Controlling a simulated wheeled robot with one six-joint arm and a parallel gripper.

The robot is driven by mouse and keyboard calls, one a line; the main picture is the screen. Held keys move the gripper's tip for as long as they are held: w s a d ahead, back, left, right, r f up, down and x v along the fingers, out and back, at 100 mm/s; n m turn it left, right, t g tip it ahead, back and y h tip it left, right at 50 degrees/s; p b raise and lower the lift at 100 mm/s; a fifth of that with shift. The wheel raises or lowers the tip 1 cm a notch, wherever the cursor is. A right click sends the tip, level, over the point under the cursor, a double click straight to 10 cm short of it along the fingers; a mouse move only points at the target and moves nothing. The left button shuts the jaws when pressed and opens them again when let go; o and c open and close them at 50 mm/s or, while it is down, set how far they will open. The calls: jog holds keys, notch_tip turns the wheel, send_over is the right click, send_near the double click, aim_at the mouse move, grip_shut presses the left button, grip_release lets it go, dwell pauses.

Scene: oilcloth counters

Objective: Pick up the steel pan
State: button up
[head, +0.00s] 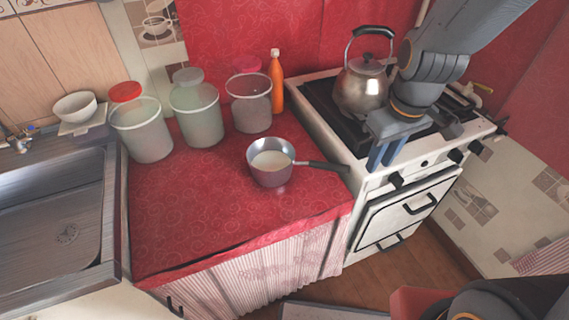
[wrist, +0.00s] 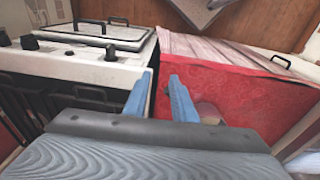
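The steel pan (head: 284,178) stands upright on the red oilcloth counter, with something pale inside. Its dark handle points right, and its end reaches the stove's edge. My gripper (head: 380,165) hangs over the stove's front left part, right of the handle's end in the head view and apart from it. In the wrist view my gripper (wrist: 161,75) has its two blue fingers spread with nothing between them. A small brownish shape shows beside the right finger there; I cannot tell whether it is the pan.
A kettle (head: 361,90) stands on the stove (head: 330,131), close to my arm. Several lidded containers and an orange bottle (head: 277,85) line the counter's back. A sink (head: 55,225) is at left. The counter (head: 200,225) in front of the pan is clear.

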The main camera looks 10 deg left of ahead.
jog(key=w+a+f+n, duration=0.2)
jog(key=a+n, duration=0.3)
jog(key=a, duration=0.1)
jog(key=w+a+f+n, duration=0.2)
jog(key=a+n, duration=0.3)
jog(key=n, duration=1)
send_over(283, 183)
jog(key=shift+y, duration=0.4)
jog(key=f, duration=0.3)
jog(key=f+b, duration=0.1)
jog(key=shift+s+d+f, duration=0.2)
jog(key=shift+s+d, duration=0.05)
jog(key=shift+s, duration=0.15)
jog(key=shift+f, duration=0.25)
jog(key=shift+w+f+p, duration=0.2)
jog(key=shift+f+p, duration=0.5)
jog(key=shift+f, duration=1.1)
jog(key=shift+w+f+p, duration=0.2)
jog(key=shift+f+p, duration=0.5)
jog(key=shift+f, duration=1.05)
grip_shut()
jog(key=shift+a+r, duration=0.1)
